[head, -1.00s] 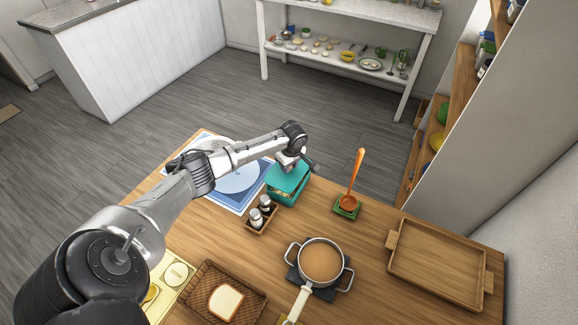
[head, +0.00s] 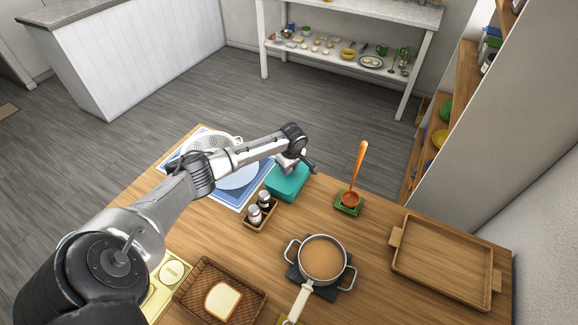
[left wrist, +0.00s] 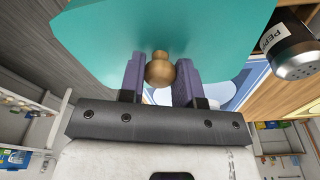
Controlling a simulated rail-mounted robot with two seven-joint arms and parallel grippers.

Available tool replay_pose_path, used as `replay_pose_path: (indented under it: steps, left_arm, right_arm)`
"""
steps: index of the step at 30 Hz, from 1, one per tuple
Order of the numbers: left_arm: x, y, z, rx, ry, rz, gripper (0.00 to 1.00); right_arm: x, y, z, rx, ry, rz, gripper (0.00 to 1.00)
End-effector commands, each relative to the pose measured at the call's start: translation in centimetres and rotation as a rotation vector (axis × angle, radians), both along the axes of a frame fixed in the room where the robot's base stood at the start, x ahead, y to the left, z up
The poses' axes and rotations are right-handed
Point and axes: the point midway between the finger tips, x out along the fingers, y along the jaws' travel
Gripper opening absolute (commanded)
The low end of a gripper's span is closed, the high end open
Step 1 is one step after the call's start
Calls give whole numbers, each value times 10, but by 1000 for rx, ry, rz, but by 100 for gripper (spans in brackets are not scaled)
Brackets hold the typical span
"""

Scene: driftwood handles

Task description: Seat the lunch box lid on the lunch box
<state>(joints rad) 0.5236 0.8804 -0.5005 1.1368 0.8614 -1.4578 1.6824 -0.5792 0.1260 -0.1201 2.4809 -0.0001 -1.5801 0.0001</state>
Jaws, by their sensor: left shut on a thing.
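The teal lunch box lid (head: 288,180) lies level over the teal lunch box (head: 284,198) at the table's far edge. No gap shows between them from the head view, but whether the lid is fully seated I cannot tell. My left gripper (head: 293,165) is above the lid, shut on its round wooden knob. In the left wrist view the knob (left wrist: 160,70) sits between the two purple fingers, with the lid's teal top (left wrist: 165,25) behind it. The box itself is mostly hidden under the lid. My right gripper is not in view.
A wooden caddy (head: 262,218) with two shakers stands close in front of the box. A pot (head: 322,259) is nearer.

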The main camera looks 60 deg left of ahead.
Motion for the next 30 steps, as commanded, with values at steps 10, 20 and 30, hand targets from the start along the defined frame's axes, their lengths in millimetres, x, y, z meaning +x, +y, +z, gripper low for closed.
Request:
replay_pose_path:
  steps: [10, 20, 30]
  left_arm:
    - [0, 0, -1, 0, 0, 0, 7]
    - [0, 0, -4, 0, 1, 0, 32]
    - [0, 0, -4, 0, 0, 0, 61]
  right_arm:
    - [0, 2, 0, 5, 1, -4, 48]
    - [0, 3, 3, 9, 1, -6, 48]
    - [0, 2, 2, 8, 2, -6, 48]
